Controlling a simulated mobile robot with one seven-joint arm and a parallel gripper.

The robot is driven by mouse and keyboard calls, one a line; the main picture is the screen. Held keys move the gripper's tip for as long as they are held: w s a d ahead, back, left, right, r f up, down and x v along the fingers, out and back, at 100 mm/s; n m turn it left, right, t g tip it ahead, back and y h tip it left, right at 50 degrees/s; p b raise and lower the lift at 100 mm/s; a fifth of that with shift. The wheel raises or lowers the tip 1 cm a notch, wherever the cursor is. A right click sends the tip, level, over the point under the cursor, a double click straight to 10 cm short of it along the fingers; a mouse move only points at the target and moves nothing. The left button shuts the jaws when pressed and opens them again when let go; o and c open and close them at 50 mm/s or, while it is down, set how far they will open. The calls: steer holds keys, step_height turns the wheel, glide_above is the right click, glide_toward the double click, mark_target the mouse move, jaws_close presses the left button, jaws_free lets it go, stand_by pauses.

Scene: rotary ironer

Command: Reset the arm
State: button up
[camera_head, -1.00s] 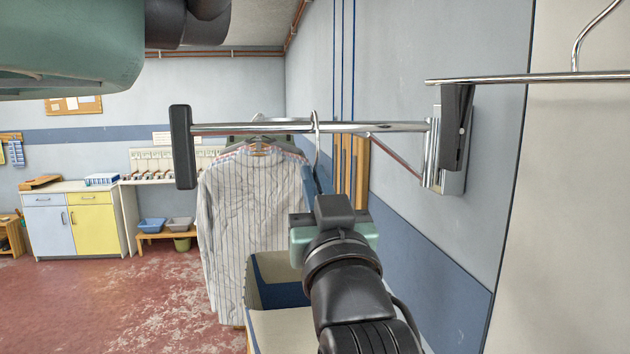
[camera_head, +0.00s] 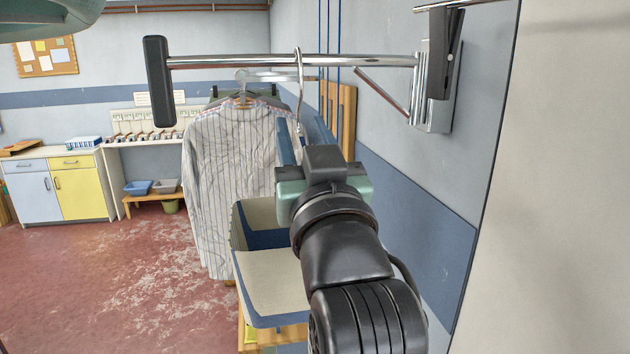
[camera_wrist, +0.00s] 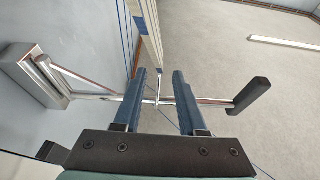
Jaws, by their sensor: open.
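My gripper (camera_head: 301,122) is in the head view below the wall rail, with its two blue fingers pointing up and away. In the wrist view my gripper (camera_wrist: 159,73) is open, with a clear gap between the fingers. A metal hanger hook (camera_head: 299,72) hangs over the chrome rail (camera_head: 220,61). In the wrist view the hook wire (camera_wrist: 156,90) shows in the gap; whether it touches a finger cannot be told. A striped shirt (camera_head: 225,150) hangs left of my gripper, its lower right side partly hidden by a bin.
The rail's wall bracket (camera_head: 434,90) and black end cap (camera_head: 158,82) flank my gripper. A blue and cream bin (camera_head: 270,275) stands below. A pale panel (camera_head: 570,180) is close on the right. Open red floor (camera_head: 110,270) lies left, before a cabinet (camera_head: 85,190).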

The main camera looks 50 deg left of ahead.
steer(key=b+v, duration=0.4)
steer(key=v, duration=0.6)
steer(key=shift+d, duration=0.15)
